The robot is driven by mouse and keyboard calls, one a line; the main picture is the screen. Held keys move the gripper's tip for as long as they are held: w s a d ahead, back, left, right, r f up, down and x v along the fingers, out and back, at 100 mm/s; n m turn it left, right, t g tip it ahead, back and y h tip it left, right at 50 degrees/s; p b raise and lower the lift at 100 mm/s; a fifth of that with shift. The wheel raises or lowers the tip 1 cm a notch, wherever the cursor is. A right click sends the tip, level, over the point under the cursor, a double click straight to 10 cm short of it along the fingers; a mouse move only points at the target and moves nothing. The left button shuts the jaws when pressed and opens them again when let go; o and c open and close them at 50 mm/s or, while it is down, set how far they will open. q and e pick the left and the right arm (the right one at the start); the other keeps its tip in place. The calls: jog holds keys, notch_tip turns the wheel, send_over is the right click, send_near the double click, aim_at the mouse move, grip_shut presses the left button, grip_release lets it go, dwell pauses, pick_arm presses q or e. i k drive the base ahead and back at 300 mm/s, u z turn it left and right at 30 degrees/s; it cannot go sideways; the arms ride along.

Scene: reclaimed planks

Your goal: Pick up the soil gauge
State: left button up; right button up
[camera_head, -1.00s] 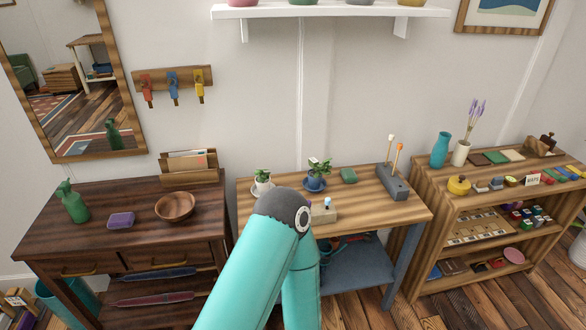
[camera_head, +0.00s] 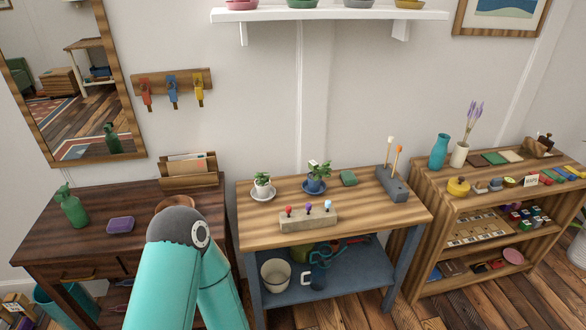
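A grey stand (camera_head: 393,186) at the back right of the middle table holds two upright thin sticks, one with a white top (camera_head: 390,141) and one with an orange top (camera_head: 398,149). A pale block (camera_head: 309,220) at the table's front holds three pins with red, purple and light blue heads. I cannot tell for sure which of these is the soil gauge. Neither of my grippers shows. Only a bent teal part of one of my arms is in view at the lower left, partly hiding a wooden bowl (camera_head: 176,201).
A dark desk (camera_head: 80,242) is left, a shelf unit (camera_head: 440,194) right. A white wall shelf (camera_head: 330,15) hangs above.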

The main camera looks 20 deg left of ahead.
aim_at(313, 165)
jog(key=u, duration=0.1)
jog(key=i, duration=1)
jog(key=z, duration=0.05)
